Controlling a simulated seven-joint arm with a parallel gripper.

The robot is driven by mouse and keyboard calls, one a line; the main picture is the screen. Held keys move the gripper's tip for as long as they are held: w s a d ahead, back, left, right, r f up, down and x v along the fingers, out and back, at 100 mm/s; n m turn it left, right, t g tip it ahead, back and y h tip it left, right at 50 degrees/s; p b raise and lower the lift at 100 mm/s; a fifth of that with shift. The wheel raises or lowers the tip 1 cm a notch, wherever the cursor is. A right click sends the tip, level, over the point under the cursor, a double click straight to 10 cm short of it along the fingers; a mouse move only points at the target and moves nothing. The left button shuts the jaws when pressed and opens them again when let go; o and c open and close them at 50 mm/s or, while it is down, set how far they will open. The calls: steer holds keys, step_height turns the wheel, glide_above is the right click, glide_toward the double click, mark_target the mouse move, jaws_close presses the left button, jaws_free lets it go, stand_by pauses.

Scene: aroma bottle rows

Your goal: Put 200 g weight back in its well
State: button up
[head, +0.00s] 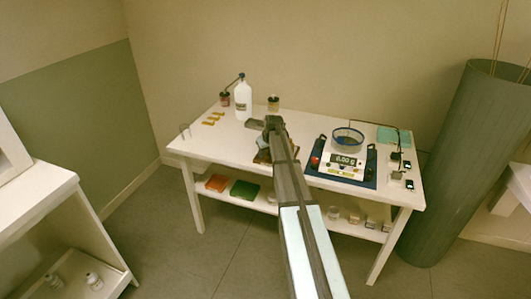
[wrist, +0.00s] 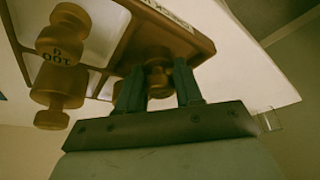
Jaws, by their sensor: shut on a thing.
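My gripper (wrist: 160,72) is shut on a brass weight (wrist: 157,78) with a knobbed top. Its marking is hidden, so I cannot read that it is the 200 g weight. The held weight is close to the brown wooden weight block (wrist: 190,38) with pale wells; I cannot tell if it touches. A brass weight marked 100 g (wrist: 62,80) stands at the left in the wrist view. Another brass piece is partly hidden behind the left finger. In the head view my gripper (head: 272,124) is over the block (head: 261,157), which my arm mostly covers.
A balance (head: 345,160) with a blue-rimmed pan (head: 347,137) stands on a blue mat, right of my arm. A white bottle (head: 243,102), small jars (head: 273,103) and orange pieces (head: 212,118) stand at the back left. A glass (head: 185,131) is near the left edge.

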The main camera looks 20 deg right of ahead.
steer(key=o, duration=0.7)
steer(key=shift+f, duration=0.1)
steer(key=v, duration=1.2)
steer(key=shift+o, duration=0.3)
